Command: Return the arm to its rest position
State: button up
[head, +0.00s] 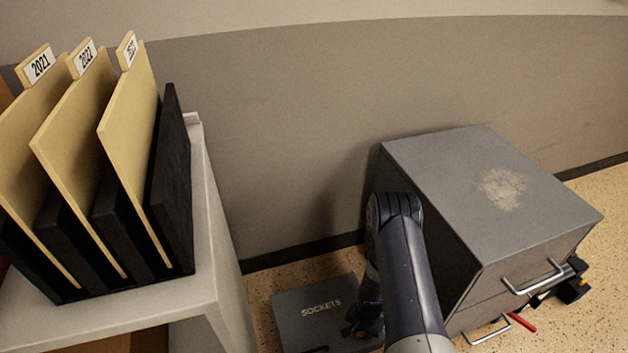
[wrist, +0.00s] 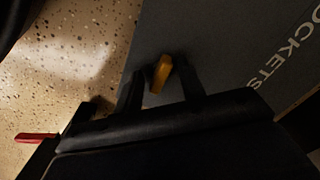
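My arm rises from the bottom of the head view, bends at a rounded elbow beside the grey cabinet (head: 420,185), and drops behind its own link. My gripper (head: 362,322) shows there as a small dark shape low over the right part of the grey SOCKETS case (head: 305,300), partly hidden by the arm. In the wrist view, dark prongs of my gripper (wrist: 160,90) stand over the edge of the case (wrist: 215,45). A yellow-orange piece (wrist: 161,73) shows between them; I cannot tell whether it is held.
The cabinet stands close on the arm's right, with metal handles (head: 533,280). A black object (head: 572,288) and a red piece (head: 522,322) lie beside it. At left, a pale shelf unit (head: 215,235) carries a black file rack (head: 175,190) with tan folders (head: 130,140). A wall is behind.

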jog(key=n+p, duration=0.3)
jog(key=n, duration=0.2)
jog(key=shift+r+n, duration=0.15)
jog(key=shift+n, duration=0.15)
jog(key=n+p, duration=0.3)
jog(key=n, duration=0.1)
jog(key=shift+r, duration=0.75)
